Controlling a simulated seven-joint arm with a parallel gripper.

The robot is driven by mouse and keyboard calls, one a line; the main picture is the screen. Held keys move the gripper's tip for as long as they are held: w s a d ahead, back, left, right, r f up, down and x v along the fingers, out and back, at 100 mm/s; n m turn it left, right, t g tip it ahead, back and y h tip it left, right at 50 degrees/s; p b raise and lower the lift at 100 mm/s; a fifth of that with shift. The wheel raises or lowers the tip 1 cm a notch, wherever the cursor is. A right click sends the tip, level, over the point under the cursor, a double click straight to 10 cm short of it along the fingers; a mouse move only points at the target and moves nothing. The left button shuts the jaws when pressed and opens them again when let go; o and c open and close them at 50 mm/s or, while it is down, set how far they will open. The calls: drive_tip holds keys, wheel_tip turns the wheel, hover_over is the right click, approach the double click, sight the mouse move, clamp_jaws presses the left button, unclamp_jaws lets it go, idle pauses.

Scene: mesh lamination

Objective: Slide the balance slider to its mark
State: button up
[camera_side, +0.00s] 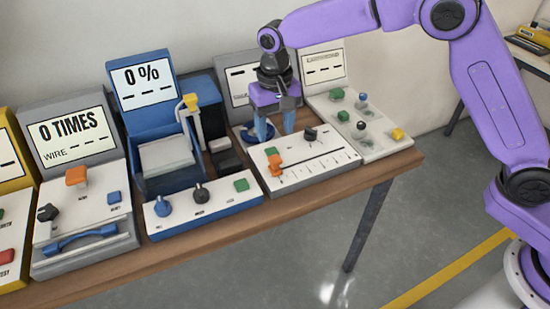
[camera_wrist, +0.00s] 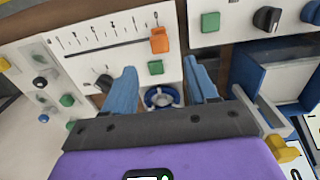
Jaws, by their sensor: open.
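The orange balance slider (camera_side: 275,166) stands at the left end of the printed scale on a white panel (camera_side: 325,167) in the side view. In the wrist view the slider (camera_wrist: 159,40) is at the right end of the scale, beyond my fingertips. The target mark cannot be made out among the ticks. My gripper (camera_side: 276,131) is open and empty, pointing down over the rear of the panel, behind the slider. In the wrist view my gripper (camera_wrist: 160,68) has its two blue fingers on either side of a blue ring-shaped dish (camera_wrist: 162,97). Neither finger touches the slider.
A green button (camera_wrist: 155,67) sits close to the slider, and a black knob (camera_side: 310,134) is right of my fingers. The blue "0 %" machine (camera_side: 160,125) stands to the left. A panel with several buttons (camera_side: 365,123) stands to the right. The wooden table edge (camera_side: 330,193) runs in front.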

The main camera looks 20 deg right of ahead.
sight(275, 158)
wheel_tip(275, 158, down, 10)
drive_tip(key=shift+f, duration=0.2)
idle(0.3)
clamp_jaws()
drive_tip(key=d, duration=2)
drive_tip(key=shift+d, duration=0.3)
drive_tip(key=shift+d, duration=0.1)
unclamp_jaws()
drive_tip(key=shift+r, duration=0.15)
